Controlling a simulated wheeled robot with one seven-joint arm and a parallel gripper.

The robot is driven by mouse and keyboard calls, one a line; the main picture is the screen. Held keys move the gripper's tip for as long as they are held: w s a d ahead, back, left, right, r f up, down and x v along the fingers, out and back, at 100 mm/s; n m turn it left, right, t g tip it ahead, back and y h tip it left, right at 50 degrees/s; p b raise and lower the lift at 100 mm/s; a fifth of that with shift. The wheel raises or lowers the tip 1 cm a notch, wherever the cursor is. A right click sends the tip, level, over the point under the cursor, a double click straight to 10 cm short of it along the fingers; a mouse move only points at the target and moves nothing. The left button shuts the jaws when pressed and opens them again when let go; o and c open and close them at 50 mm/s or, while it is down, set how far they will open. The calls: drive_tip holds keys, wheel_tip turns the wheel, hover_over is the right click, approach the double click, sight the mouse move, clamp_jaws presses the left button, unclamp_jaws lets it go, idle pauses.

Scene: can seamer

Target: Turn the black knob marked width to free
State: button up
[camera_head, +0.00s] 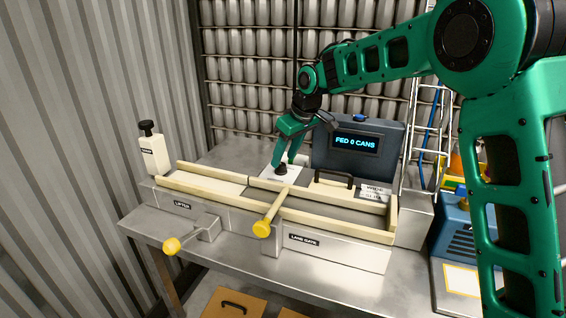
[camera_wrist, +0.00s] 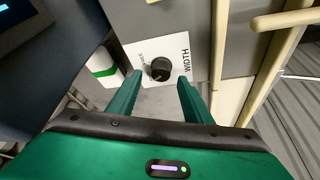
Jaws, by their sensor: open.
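The black knob (camera_wrist: 160,68) sits on a white plate (camera_wrist: 181,42) marked WIDTH in the wrist view. Smaller lettering on the left of the plate is too small to read. The knob (camera_head: 281,169) also shows in the head view, below my fingers at the back of the lane. My gripper (camera_wrist: 160,82) is open, its two green fingers apart, with the knob seen beyond and between their tips. In the head view my gripper (camera_head: 280,162) points down close over the knob. I cannot tell whether the fingers touch it, nor which way the knob points.
A grey box with a FED 0 CANS screen (camera_head: 355,142) stands just right of my gripper. Cream rails (camera_head: 325,222) and a yellow-ended lever (camera_head: 263,228) lie in front. Another yellow-knobbed crank (camera_head: 172,246) is at the left front. Shelved cans (camera_head: 255,80) line the back.

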sight(281, 168)
drive_tip(key=shift+x, duration=1.4)
drive_tip(key=c, duration=1.1)
drive_tip(key=shift+o, duration=0.2)
drive_tip(key=shift+m, duration=0.4)
drive_tip(key=m+h, duration=0.1)
drive_tip(key=m, duration=0.1)
drive_tip(key=m+t+h, duration=0.1)
drive_tip(key=m, duration=0.2)
drive_tip(key=shift+s+a+m, duration=0.15)
drive_tip(key=shift+m, duration=0.15)
drive_tip(key=m+h, duration=0.1)
drive_tip(key=m, duration=0.1)
drive_tip(key=m+h, duration=0.1)
drive_tip(key=m, duration=0.2)
drive_tip(key=shift+a+m, duration=0.15)
drive_tip(key=shift+m, duration=0.15)
